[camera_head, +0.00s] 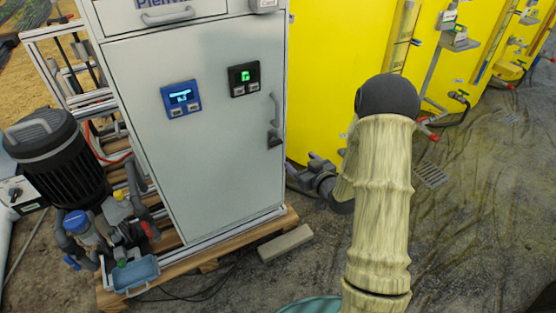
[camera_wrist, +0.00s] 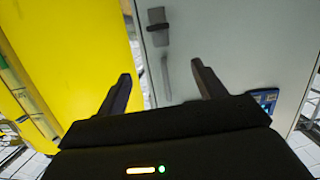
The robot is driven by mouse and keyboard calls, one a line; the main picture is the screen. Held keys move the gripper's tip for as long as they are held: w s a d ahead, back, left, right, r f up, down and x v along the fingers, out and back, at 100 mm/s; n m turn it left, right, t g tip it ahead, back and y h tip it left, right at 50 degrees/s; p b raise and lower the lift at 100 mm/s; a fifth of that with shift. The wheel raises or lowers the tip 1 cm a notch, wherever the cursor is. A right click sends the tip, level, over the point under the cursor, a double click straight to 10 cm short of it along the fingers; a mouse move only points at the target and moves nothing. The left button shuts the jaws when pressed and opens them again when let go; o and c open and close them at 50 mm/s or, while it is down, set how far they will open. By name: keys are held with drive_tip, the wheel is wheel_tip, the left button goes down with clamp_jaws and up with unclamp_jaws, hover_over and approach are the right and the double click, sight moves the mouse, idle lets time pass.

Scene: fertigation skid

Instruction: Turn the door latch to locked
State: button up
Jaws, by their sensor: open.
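The door latch (camera_head: 274,140) is a small dark block on the right edge of the grey cabinet door (camera_head: 205,150), just below a slim grey upright handle (camera_head: 275,108). In the wrist view, which looks upside down, the latch (camera_wrist: 158,28) is near the top, with the handle (camera_wrist: 167,78) beneath it in the picture. Which way the latch is set is too small to tell. My gripper (camera_wrist: 161,70) is open and empty, facing the door, with its fingers apart from the latch. In the head view my gripper (camera_head: 300,174) is right of the door and lower than the latch.
A blue display (camera_head: 181,98) and a dark display with a green sign (camera_head: 244,79) are on the door. Yellow tanks (camera_head: 330,60) stand to the right. The cabinet rests on a wooden pallet (camera_head: 180,270); a grey block (camera_head: 286,243) lies before it. A black pump (camera_head: 58,155) stands left.

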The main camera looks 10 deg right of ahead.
sight(277, 144)
wheel_tip(277, 144, down, 6)
drive_tip(key=t+y+b, duration=0.1)
drive_tip(key=t+b, duration=0.1)
drive_tip(key=b, duration=0.2)
drive_tip(key=shift+d, duration=0.45)
drive_tip(key=shift+s, duration=0.15)
drive_tip(key=b+x, duration=0.1)
drive_tip(key=x, duration=0.4)
drive_tip(key=b+x, duration=0.1)
drive_tip(key=x, duration=0.5)
drive_tip(key=b+x, duration=0.1)
drive_tip(key=x, duration=0.5)
drive_tip(key=shift+w+a+r+b, duration=0.2)
drive_tip(key=shift+w+r+b, duration=0.05)
drive_tip(key=shift+b, duration=0.1)
drive_tip(key=c, duration=1)
